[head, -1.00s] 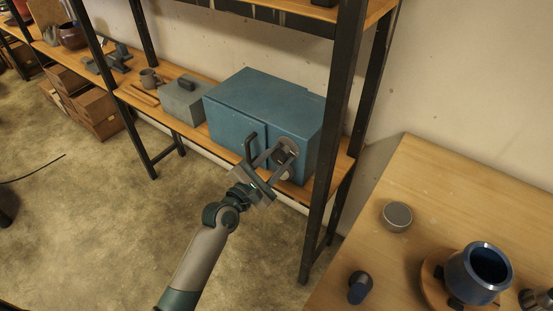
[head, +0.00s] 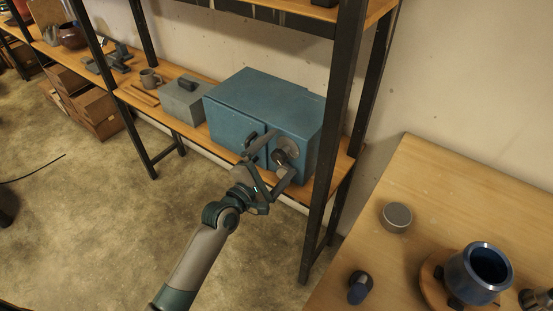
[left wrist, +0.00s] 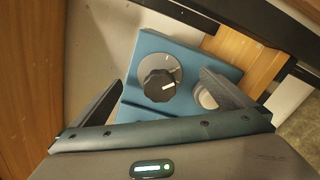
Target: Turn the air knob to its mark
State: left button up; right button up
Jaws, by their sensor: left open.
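The air knob (left wrist: 159,87) is a black fluted knob with a white pointer line, on a grey round dial plate (left wrist: 176,68) with light marks. In the left wrist view its line points right and slightly up, apart from the marks near the plate's upper right. In the head view the knob (head: 280,158) is on the front of the blue box (head: 228,123). My left gripper (head: 285,154) is open, its fingers on either side of the knob. The wrist view shows gaps between the knob and both fingers (left wrist: 164,82). My right gripper is not in view.
A pale round part (left wrist: 207,99) sits beside the knob, close to the right finger in the wrist view. A dark shelf post (head: 329,150) stands right of the box. A grey box (head: 183,104) is to its left. A wooden table (head: 425,190) carries several items.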

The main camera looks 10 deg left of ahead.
pick_arm(q)
jog(key=shift+p+v, duration=0.55)
jog(key=shift+v, duration=0.75)
jog(key=p+v, duration=0.1)
jog(key=v, duration=0.3)
jog(key=shift+s+a, duration=0.1)
jog(key=shift+s, duration=0.1)
